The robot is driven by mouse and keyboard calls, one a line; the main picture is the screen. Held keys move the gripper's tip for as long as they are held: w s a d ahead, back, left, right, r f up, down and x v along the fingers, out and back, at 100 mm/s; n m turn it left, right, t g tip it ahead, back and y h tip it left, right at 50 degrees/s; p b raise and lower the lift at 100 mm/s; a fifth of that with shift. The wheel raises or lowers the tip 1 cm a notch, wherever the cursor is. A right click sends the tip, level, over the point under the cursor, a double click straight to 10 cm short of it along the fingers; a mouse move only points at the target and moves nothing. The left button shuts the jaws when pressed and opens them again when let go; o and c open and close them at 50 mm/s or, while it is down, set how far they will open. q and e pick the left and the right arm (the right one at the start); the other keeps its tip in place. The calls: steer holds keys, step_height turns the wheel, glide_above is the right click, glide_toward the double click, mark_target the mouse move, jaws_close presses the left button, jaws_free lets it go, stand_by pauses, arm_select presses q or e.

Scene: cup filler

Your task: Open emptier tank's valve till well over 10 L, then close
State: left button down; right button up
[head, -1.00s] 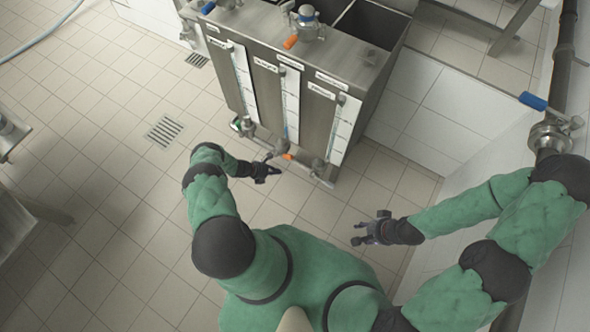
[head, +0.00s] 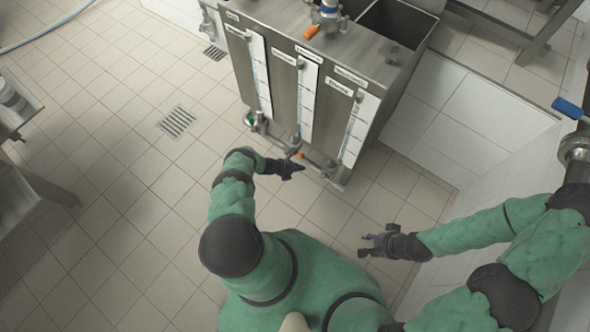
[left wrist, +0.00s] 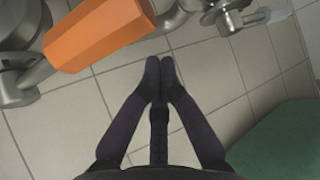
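A steel tank unit (head: 283,85) stands upper middle in the head view, with several labelled gauge strips on its front; their readings are too small to tell. Outlet valves run along its lower front. One valve has an orange handle (head: 305,156), large at upper left in the left wrist view (left wrist: 100,36). My left gripper (head: 297,167) is just in front of the valves; in the left wrist view its fingertips (left wrist: 160,66) are together and empty, apart from the orange handle. My right gripper (head: 368,241) looks open and empty, away from the tank at lower right.
Another orange handle (head: 310,32) is on the tank top. A blue lever (head: 567,108) sits on a pipe at the right wall. A floor drain (head: 177,122) lies left of the tank. A steel table (head: 25,205) stands at far left. Tiled floor between is clear.

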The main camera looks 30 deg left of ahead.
arm_select(q)
steer(key=shift+w+a+r, duration=0.25)
steer(key=shift+a+r, duration=0.35)
steer(key=shift+r, duration=0.2)
steer(key=shift+w+a+r, duration=0.25)
steer(key=shift+a+r, duration=0.35)
steer(key=shift+r, duration=0.2)
